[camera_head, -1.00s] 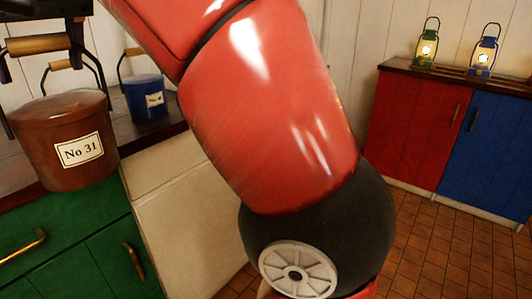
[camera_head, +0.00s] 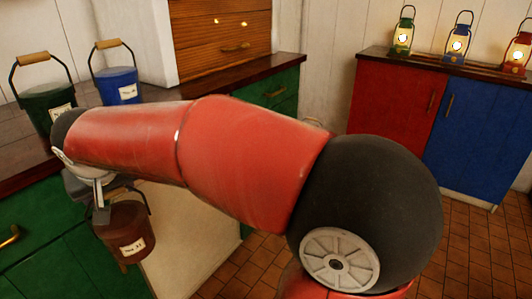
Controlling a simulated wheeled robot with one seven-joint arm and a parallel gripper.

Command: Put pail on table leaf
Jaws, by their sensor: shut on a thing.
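The brown pail (camera_head: 126,232) with a white number label hangs below my gripper (camera_head: 118,190), at the lower left. My gripper is shut on the pail, seemingly at its handle; my arm partly hides the grip. The pail hangs slightly tilted in front of the green cupboard fronts, below the counter top. A pale cream panel (camera_head: 190,250) shows behind and right of the pail, partly covered by my arm. I cannot tell whether this panel is the table leaf.
A dark green pail (camera_head: 46,108) and a blue pail (camera_head: 118,86) stand on the dark wooden counter (camera_head: 20,160). A wooden drawer unit (camera_head: 220,40) stands behind. Several lanterns, one green (camera_head: 403,35), stand on the red and blue cupboards (camera_head: 395,105). The tiled floor (camera_head: 465,240) is clear at right.

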